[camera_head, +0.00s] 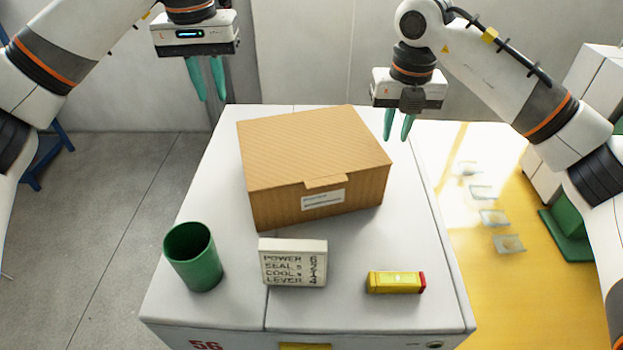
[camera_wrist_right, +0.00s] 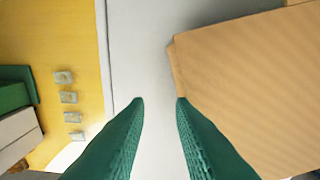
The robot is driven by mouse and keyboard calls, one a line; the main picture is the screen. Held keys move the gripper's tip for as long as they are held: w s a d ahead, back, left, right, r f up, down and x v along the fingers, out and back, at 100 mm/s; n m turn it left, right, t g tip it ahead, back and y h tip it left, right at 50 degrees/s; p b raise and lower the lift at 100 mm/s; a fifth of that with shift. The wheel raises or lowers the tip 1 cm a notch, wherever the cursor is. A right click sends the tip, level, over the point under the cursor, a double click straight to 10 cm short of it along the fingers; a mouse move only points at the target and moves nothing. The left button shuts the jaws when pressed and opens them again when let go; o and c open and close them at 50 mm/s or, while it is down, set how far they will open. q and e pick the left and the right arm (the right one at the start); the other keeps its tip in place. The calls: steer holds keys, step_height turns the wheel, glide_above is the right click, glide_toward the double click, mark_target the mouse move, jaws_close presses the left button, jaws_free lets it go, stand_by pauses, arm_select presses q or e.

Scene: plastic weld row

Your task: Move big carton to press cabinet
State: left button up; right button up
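The big carton (camera_head: 315,155) is a closed brown cardboard box with a white label, standing slightly turned on the white cabinet top (camera_head: 225,285). It also fills the right side of the right wrist view (camera_wrist_right: 250,85). My left gripper (camera_head: 208,98) hangs above and behind the carton's left side, its green fingers apart with nothing between them. My right gripper (camera_head: 397,138) is beside the carton's right back edge, fingers apart and empty. In the right wrist view its fingertips (camera_wrist_right: 160,100) are near the carton's edge. I cannot tell whether the white cabinet is the press cabinet.
On the cabinet's front part stand a green cup (camera_head: 193,258), a white block with lettering (camera_head: 293,263) and a yellow box with a red end (camera_head: 396,283). Yellow floor (camera_head: 480,300) with several small plates lies at right, grey floor (camera_head: 110,240) at left.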

step_height(320, 180, up, 9)
steer(key=shift+s+r, duration=0.15)
steer(key=shift+s, duration=0.2)
stand_by(0.4)
